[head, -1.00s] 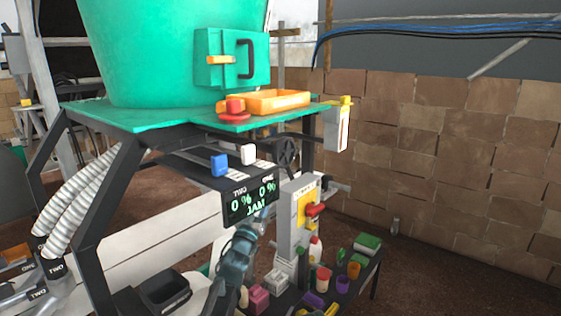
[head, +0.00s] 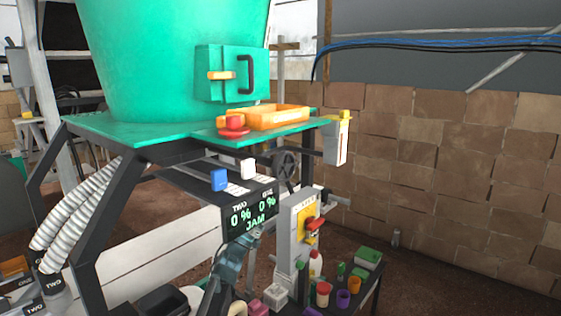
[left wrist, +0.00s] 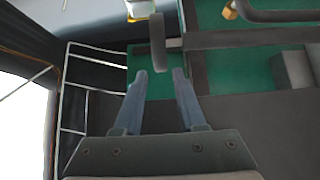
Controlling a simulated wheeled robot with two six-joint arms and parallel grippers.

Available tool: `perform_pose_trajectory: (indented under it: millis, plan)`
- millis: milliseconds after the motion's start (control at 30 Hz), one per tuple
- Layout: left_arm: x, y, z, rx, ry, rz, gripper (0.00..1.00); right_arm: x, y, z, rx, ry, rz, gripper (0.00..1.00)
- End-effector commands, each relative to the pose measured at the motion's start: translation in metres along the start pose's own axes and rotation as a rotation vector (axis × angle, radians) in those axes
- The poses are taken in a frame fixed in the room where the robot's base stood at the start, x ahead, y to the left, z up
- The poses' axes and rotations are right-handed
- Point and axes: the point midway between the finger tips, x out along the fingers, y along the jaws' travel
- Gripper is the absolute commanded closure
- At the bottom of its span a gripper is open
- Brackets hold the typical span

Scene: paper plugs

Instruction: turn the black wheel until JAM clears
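The black wheel (head: 286,164) is a spoked handwheel under the green platform, right of the display. The display (head: 250,213) shows TWO and ONE at 0 % and the word JAM in green. One arm of mine comes up from the bottom, its upper end just below the display; its fingertips are not clear there. In the left wrist view my left gripper (left wrist: 160,74) has its fingers apart with nothing between them. A dark upright rounded bar (left wrist: 157,42) stands just beyond the tips; I cannot tell if it is the wheel edge-on. My right gripper is not seen.
A green hopper (head: 165,50) with an orange tray (head: 278,117) stands above. Several cups and blocks crowd the low bench (head: 365,285). A brick wall (head: 470,190) closes the right.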

Motion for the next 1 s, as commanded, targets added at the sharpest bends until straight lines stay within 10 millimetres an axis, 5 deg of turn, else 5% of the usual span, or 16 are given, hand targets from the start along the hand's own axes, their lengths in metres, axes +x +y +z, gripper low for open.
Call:
perform_pose_trajectory:
  millis: [500, 900, 1000]
  plan:
    - [0.100, -0.001, -0.002, 0.000, 0.000, 0.000, 0.60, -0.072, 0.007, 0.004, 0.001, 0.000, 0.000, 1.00]
    - [0.108, 0.000, 0.000, 0.002, 0.000, 0.000, 0.60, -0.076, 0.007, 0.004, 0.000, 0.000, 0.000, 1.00]
    - [0.107, 0.000, 0.000, 0.001, 0.000, 0.000, 0.78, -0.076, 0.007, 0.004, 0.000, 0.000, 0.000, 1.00]
